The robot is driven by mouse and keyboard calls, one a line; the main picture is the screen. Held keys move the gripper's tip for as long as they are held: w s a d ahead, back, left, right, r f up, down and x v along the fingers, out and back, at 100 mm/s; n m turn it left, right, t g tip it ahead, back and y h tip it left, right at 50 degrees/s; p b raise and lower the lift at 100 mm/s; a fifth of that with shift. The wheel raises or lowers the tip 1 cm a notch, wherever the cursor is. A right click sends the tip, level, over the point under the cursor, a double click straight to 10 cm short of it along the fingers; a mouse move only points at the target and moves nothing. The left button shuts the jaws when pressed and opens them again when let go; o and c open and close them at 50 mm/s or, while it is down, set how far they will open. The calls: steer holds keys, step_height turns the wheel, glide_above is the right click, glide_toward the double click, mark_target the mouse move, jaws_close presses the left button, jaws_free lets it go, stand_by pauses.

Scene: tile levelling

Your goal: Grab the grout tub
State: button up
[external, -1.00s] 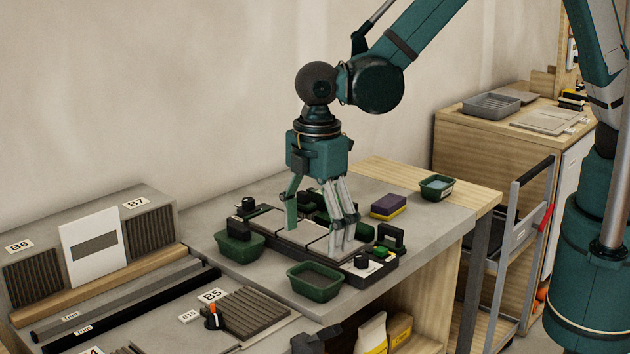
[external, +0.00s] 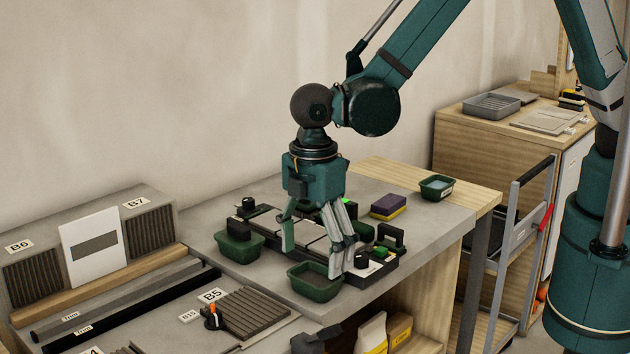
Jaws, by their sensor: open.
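Contact cannot be told. The fingers hide part of the tub's back rim.
A second green tub (external: 240,246) with a dark block stands left, and a third (external: 437,187) with pale content at the back right. A dark levelling frame with tiles (external: 372,270) lies behind my gripper. A purple and yellow sponge (external: 388,206) lies right. The worktop's front edge is close.

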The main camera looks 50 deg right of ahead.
mark_target(315, 273)
steer(key=shift+f, duration=0.3)
steer(key=shift+s+d+f, duration=0.1)
steer(key=shift+d+f, duration=0.05)
steer(key=shift+f, duration=2.35)
steer(key=shift+c, duration=0.3)
steer(key=c, duration=1)
